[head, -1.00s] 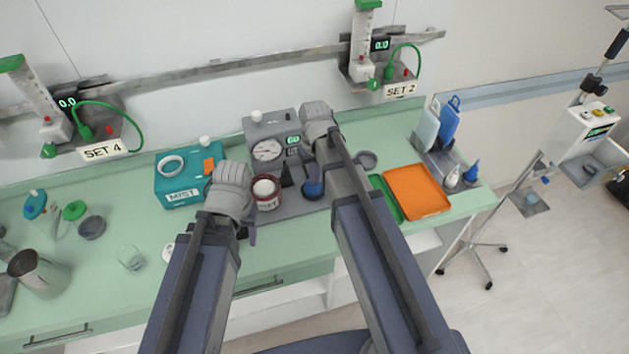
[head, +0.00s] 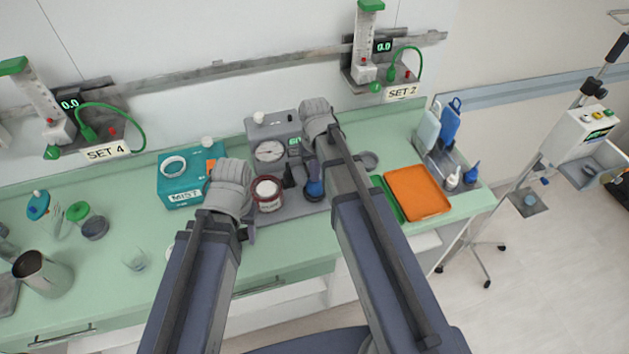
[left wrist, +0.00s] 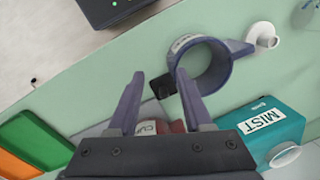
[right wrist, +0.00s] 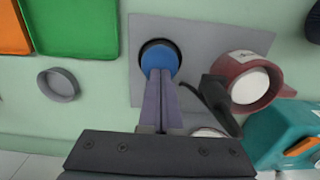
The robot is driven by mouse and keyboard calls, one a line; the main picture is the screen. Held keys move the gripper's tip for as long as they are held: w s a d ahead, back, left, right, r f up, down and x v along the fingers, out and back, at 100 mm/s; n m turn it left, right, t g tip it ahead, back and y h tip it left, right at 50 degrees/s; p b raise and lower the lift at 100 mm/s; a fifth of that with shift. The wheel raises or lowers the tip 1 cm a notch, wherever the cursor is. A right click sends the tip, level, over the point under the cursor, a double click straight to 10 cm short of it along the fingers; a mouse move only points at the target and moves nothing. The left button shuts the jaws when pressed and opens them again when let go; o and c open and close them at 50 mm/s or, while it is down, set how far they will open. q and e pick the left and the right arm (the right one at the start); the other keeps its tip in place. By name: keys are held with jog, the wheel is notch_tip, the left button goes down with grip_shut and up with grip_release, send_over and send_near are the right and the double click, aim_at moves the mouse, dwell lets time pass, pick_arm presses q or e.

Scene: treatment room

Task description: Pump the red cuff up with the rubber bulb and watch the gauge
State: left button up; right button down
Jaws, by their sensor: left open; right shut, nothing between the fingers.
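The red cuff (head: 268,203), a ring around a white cylinder, stands on a grey base plate; it also shows in the right wrist view (right wrist: 246,82). The blue rubber bulb (head: 314,188) sits upright in a dark holder at its right. My right gripper (right wrist: 160,74) is shut and empty, its fingertips at the bulb's top (right wrist: 160,56); I cannot tell whether they press it. The gauge (head: 269,151) is a round dial on a grey box behind, with a blurred green readout. My left gripper (left wrist: 158,76) is open and empty, left of the cuff, which its body partly hides (left wrist: 178,126).
A teal MIST box (head: 184,188) stands left of the gauge. A purple ring with a handle (left wrist: 228,75) lies near my left fingers. Orange (head: 417,192) and green trays lie at right.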

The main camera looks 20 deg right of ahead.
pick_arm(q)
jog(key=shift+f, duration=0.1)
pick_arm(e)
jog(key=shift+f, duration=0.1)
